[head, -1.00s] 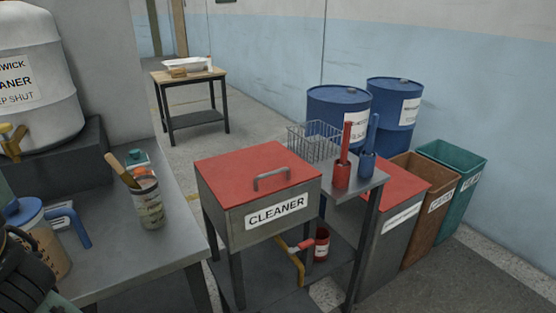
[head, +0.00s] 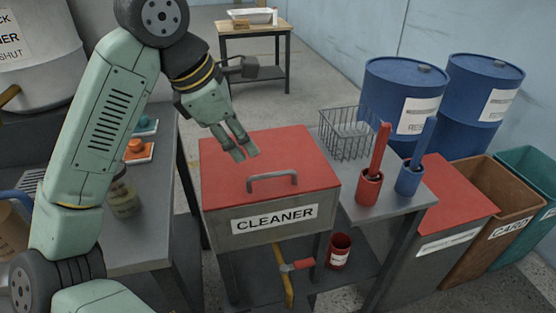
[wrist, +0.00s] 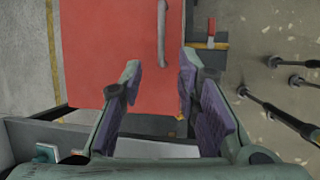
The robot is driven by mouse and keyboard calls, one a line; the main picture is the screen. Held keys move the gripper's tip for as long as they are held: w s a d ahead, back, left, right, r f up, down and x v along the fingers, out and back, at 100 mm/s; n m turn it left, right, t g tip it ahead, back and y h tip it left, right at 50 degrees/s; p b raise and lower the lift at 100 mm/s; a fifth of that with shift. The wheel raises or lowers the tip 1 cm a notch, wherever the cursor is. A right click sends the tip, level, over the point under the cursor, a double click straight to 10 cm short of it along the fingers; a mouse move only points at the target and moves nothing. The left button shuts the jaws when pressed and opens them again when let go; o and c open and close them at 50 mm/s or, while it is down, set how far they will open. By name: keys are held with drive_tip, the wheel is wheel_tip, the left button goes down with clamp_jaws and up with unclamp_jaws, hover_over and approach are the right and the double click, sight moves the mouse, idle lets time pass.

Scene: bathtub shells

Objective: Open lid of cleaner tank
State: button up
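The cleaner tank (head: 222,228) is a grey metal box on a stand with a CLEANER label on its front. Its red lid (head: 300,150) lies flat and closed, with a grey bar handle (head: 272,181) near the front edge. My gripper (head: 246,154) hangs above the lid's left rear part, behind and left of the handle, and is empty. In the wrist view my gripper (wrist: 158,82) has its two purple-padded fingers apart. The red lid (wrist: 110,50) fills the upper left there, and the handle (wrist: 162,35) shows beyond the fingers, not between them.
A wire basket (head: 347,135) and red (head: 369,188) and blue (head: 408,177) brush holders stand on the shelf right of the tank. A workbench (head: 150,235) is at left. Blue drums (head: 402,105) and bins (head: 480,235) stand at right.

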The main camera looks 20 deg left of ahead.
sight(266, 175)
drive_tip(key=p+x, duration=0.2)
drive_tip(key=x, duration=0.8)
drive_tip(key=shift+d+f, duration=0.15)
drive_tip(key=shift+f, duration=0.05)
drive_tip(key=shift+c, duration=0.6)
clamp_jaws()
